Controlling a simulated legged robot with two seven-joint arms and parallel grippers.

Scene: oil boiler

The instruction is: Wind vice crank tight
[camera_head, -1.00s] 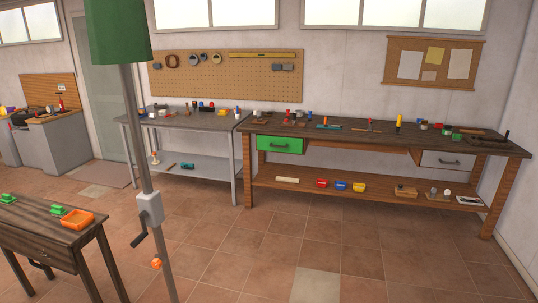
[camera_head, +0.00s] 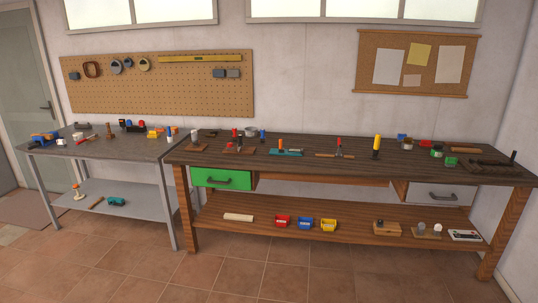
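Neither of my grippers is in view. I cannot tell for certain which object is the vice or its crank. A low teal tool (camera_head: 287,152) with an orange upright part sits at the middle-left of the wooden workbench (camera_head: 350,146). A dark flat device (camera_head: 488,166) with a short upright handle sits at the bench's right end. A blue tool (camera_head: 45,138) sits at the left end of the grey bench (camera_head: 110,150). All are too small to make out a crank or how tight it is.
The wooden bench has a green drawer (camera_head: 222,179), a grey drawer (camera_head: 434,194) and a lower shelf (camera_head: 355,226) with red, blue and yellow bins. A pegboard (camera_head: 155,84) hangs behind. The tiled floor (camera_head: 220,275) in front is clear.

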